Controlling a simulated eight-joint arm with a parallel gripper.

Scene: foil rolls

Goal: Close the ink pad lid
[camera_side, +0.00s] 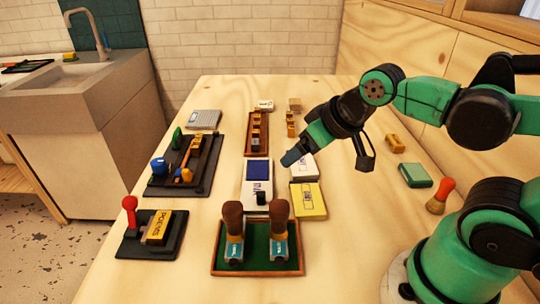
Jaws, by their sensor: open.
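The ink pad (258,170) lies open near the middle of the table, its dark blue pad showing in a white case. A white panel with a dark label and a small black part (261,198) lies at its near side. I cannot tell for sure whether this panel is the lid. My gripper (328,160) is open and empty, tilted down to the right of the ink pad. Its left blue-grey finger is over or beside the far edge of a white labelled box (304,169). Contact cannot be told.
A yellow labelled box (308,202) lies beside the ink pad. A green-lined tray (257,258) with two brown-handled stamps stands in front.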

